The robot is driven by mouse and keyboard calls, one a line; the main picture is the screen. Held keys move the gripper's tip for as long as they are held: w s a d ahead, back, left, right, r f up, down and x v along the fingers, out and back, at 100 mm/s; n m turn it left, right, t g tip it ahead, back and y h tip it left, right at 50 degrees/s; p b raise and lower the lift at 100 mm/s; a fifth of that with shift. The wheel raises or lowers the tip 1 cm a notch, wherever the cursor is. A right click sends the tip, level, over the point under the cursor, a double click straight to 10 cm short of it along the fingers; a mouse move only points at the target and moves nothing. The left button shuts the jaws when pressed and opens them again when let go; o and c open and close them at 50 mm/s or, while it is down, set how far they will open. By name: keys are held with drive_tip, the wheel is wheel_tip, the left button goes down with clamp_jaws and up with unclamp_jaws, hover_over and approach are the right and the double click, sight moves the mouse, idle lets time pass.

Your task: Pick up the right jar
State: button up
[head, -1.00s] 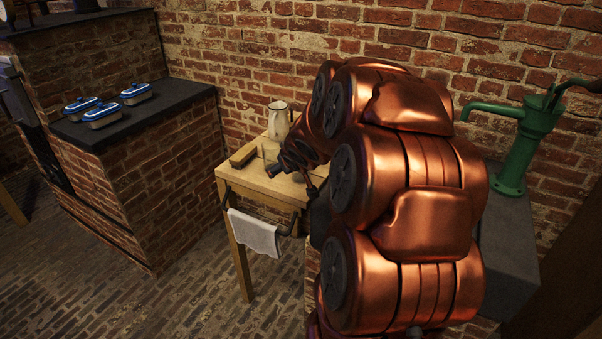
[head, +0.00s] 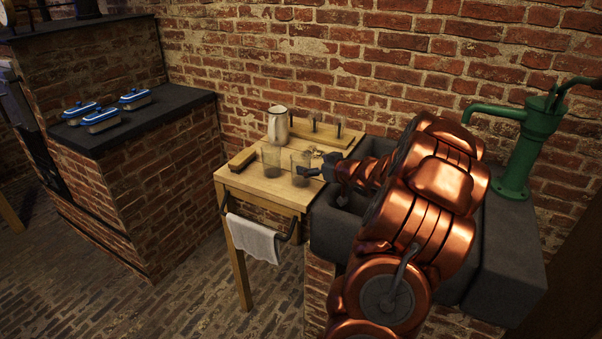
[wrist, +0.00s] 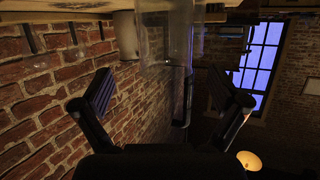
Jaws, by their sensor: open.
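Two clear glass jars stand upright on a small wooden table (head: 262,187): the left jar (head: 271,160) and the right jar (head: 299,166), which has a dark bottom. My gripper (head: 306,171) is open and comes in from the right, its fingertips close beside the right jar. Whether they touch it cannot be told. In the wrist view my gripper (wrist: 160,80) has its two fingers spread wide with nothing between the tips. Clear glass (wrist: 155,35) shows ahead of the gap; the jars overlap there and are hard to separate.
A pale pitcher (head: 278,124) stands behind the jars. A brush-like block (head: 242,159) lies at the table's left, and a wooden rack with dark pegs (head: 325,131) is at the back. A stone sink (head: 330,232) and green pump (head: 530,150) are right. A towel (head: 254,238) hangs in front.

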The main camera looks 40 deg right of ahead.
sight(301, 163)
drive_tip(key=shift+a+x, duration=0.2)
drive_tip(key=shift+x, duration=0.9)
drive_tip(key=shift+a+x, duration=0.25)
drive_tip(key=shift+x, duration=0.9)
drive_tip(key=shift+w+d+f+p, duration=0.1)
drive_tip(key=shift+w+f+p, duration=0.25)
drive_tip(key=shift+w, duration=0.2)
drive_tip(key=shift+c, duration=0.4)
drive_tip(key=c, duration=1.3)
